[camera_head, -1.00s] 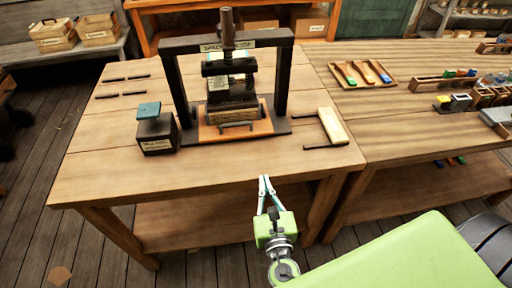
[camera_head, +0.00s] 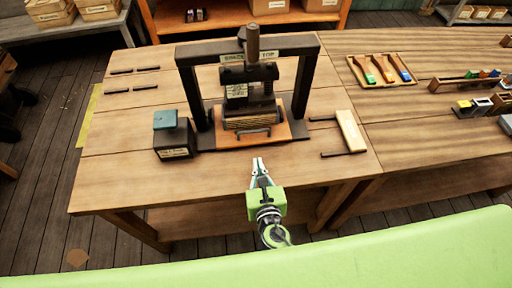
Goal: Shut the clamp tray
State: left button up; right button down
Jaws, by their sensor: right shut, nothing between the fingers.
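The press (camera_head: 310,85) stands on the wooden table as a dark frame with an upright screw post in its middle. The clamp tray (camera_head: 285,132) is an orange-brown board at the press's foot, with a metal handle (camera_head: 253,133) on its front. A block with a striped face (camera_head: 252,118) sits on the tray under the press. My right gripper (camera_head: 259,160) is in front of the tray handle, above the table's front part, apart from the handle. Its fingers are close together and empty. My left gripper is out of view.
A dark box with a teal top (camera_head: 172,136) stands left of the press. A pale wooden bar with two dark rods (camera_head: 350,131) lies to the right. Several dark rods lie at the table's back left. The table's front strip is mostly clear.

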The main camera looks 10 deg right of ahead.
aim_at(254, 140)
jog(key=x, duration=0.3)
jog(key=p+x, duration=0.1)
jog(key=shift+w+r, duration=0.35)
jog(key=shift+w, duration=0.6)
jog(key=shift+w+f, duration=0.1)
jog(key=shift+w, duration=0.05)
jog(key=shift+w+p, duration=0.35)
jog(key=shift+w, duration=0.9)
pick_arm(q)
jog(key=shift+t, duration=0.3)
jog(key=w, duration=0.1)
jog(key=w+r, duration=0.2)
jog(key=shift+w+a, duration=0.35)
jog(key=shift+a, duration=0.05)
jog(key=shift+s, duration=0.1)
pick_arm(e)
jog(key=shift+d, duration=0.1)
